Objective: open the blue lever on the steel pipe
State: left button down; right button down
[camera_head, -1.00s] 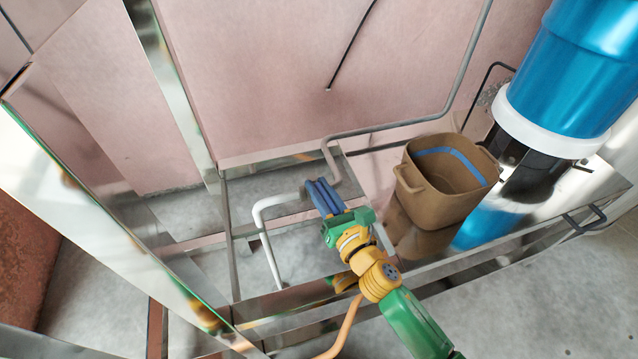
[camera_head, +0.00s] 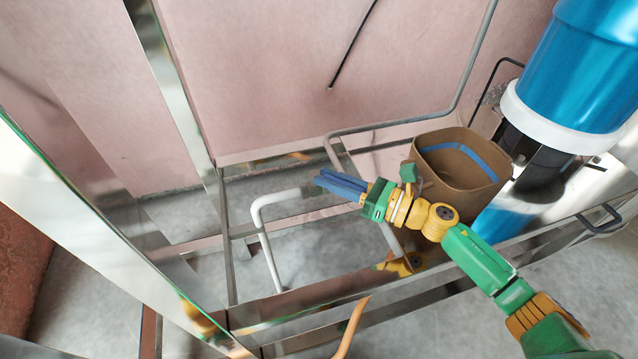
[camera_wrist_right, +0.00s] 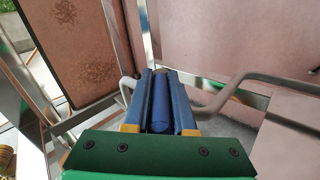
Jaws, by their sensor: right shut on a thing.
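The steel pipe (camera_head: 268,235) rises from the steel frame, bends and runs right to the blue fingers of my right gripper (camera_head: 341,185). In the right wrist view, the blue lever (camera_wrist_right: 161,103) lies lengthwise between the two blue fingers of my right gripper (camera_wrist_right: 160,105), which are closed along its sides. In the head view the lever cannot be told apart from the fingers, which point left. My right arm comes in from the lower right. My left gripper is not in view.
A brown bin (camera_head: 458,190) with a blue stripe stands just right of my right gripper. A large blue cylinder (camera_head: 590,60) stands at the upper right. Steel frame bars (camera_head: 350,287) run in front and at the left. A grey pipe (camera_head: 400,122) runs along the pink wall behind.

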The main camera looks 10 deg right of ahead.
dwell(0.4)
jog(key=c, duration=0.8)
grip_release()
jog(key=shift+o, duration=0.2)
jog(key=v, duration=0.7)
jog(key=shift+d, duration=0.1)
